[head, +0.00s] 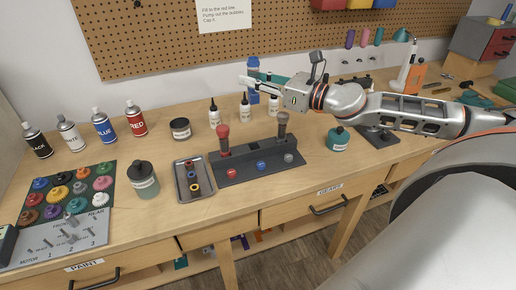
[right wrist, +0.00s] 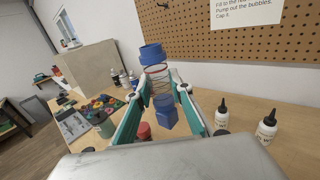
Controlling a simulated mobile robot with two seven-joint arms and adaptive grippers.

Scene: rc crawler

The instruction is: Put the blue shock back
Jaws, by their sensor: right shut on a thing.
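The blue shock (head: 253,64) is in my right gripper (head: 250,82), roughly upright, behind and above the dark shock stand. The right wrist view shows the blue shock (right wrist: 165,113) with its blue cap and coil spring between the green-padded fingers (right wrist: 163,88), which are shut on it. The stand (head: 232,177) lies on the bench, with red, blue and grey round marks on its front. A red shock (head: 223,138) stands at its left end and a grey shock (head: 282,124) at its right. No shock stands behind the blue mark. My left gripper is not in view.
Small dropper bottles (head: 214,113) stand behind the stand. A tray of rings (head: 181,186) lies at its left, and a teal jar (head: 338,139) stands at its right. A pegboard (head: 170,40) rises behind the bench. The bench front is mostly clear.

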